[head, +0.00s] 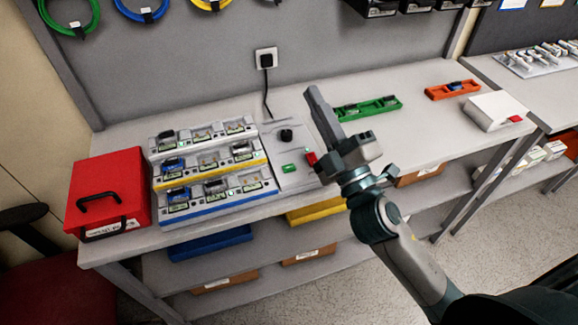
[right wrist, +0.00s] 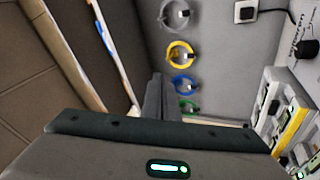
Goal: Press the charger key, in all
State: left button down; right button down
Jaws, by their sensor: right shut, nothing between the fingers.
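The charger is a stepped rack (head: 208,165) with three rows of pumps or cells, edged white, yellow and blue. It stands on the left half of the bench. Joined to its right is a grey panel (head: 262,150) with a black round knob (head: 286,135), a green key (head: 289,168) and a red key (head: 311,158). My right gripper (head: 312,92) is shut and empty, raised right of the panel with its fingers pointing up and away. Its shut fingers also show in the right wrist view (right wrist: 158,92). My left gripper is out of view.
A red case (head: 108,190) stands left of the rack. A green tray (head: 368,108), an orange tray (head: 452,90) and a white box (head: 498,111) lie to the right. A black cable runs up to a wall socket (head: 266,58). Coloured cable loops (head: 70,15) hang on the wall.

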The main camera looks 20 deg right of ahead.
jog(key=s+a+r+n+g+y, duration=0.25)
jog(key=a+r+n+y, duration=0.2)
jog(key=n+y, duration=0.45)
jog(key=s+a+r+n+g+y, duration=0.2)
jog(key=a+r+n+g+y, duration=0.15)
jog(key=a+n+y, duration=0.45)
jog(key=s+a+f+n+g+h, duration=0.2)
jog(key=a+f+n+g, duration=0.25)
jog(key=n+g, duration=0.85)
jog(key=w+d+f+n+t+h, duration=0.1)
jog(key=w+d+f+n+h, duration=0.3)
jog(key=f+n+h, duration=0.4)
jog(key=w+d+f+t+h, duration=0.1)
jog(key=w+d+f+h, duration=0.1)
jog(key=d, duration=0.3)
jog(key=w+d+f+t+h, duration=0.1)
jog(key=w+d+h, duration=0.1)
jog(key=d, duration=0.3)
jog(key=shift+w+f+m+h, duration=0.3)
jog(key=shift+w+f+h, duration=0.1)
jog(key=shift+w, duration=0.45)
jog(key=shift+f, duration=0.15)
